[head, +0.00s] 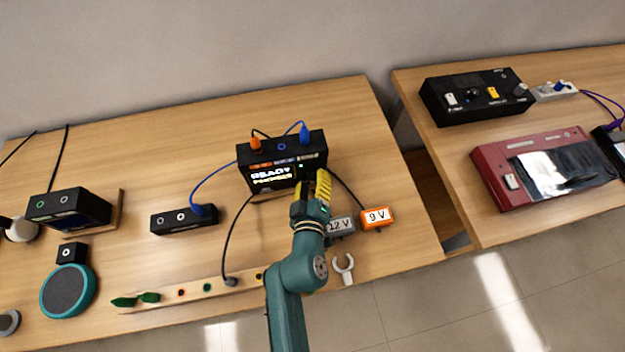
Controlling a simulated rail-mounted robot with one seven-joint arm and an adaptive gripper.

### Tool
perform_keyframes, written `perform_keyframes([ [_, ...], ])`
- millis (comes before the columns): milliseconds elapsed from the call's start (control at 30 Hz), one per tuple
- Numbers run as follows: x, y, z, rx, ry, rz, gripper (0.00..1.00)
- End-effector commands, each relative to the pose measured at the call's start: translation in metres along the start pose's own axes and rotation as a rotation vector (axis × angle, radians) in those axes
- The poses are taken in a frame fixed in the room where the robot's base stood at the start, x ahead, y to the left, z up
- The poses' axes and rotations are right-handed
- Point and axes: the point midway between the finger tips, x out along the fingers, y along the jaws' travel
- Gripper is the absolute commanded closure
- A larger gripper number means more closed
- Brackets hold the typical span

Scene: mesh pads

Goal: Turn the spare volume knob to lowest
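I cannot tell which part is the spare volume knob; no readable label marks it. A black box (478,105) on the right table carries a dark round dial (473,93), a grey round knob (520,89), and white and yellow switches. My gripper (321,188), with yellow fingers, is over the left table, just in front of a black device with a lit display (270,178) reading READY. It hides part of that device's right front. Whether the fingers are open or touch the device is unclear.
A grey 12 V block (341,226) and an orange 9 V block (377,217) lie beside my wrist. A red device (540,165) is on the right table. A gap separates the tables. Cables cross the left table (130,165), which has bare areas at the back.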

Motion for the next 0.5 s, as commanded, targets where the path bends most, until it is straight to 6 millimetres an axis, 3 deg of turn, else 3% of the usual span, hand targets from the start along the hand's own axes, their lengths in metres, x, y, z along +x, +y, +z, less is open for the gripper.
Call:
perform_keyframes([
  [333,-0.003,0.001,-0.001,0.0,0.002,0.001,0.46],
  [500,-0.03,0.0,0.0,-0.001,0.002,0.0,0.46],
])
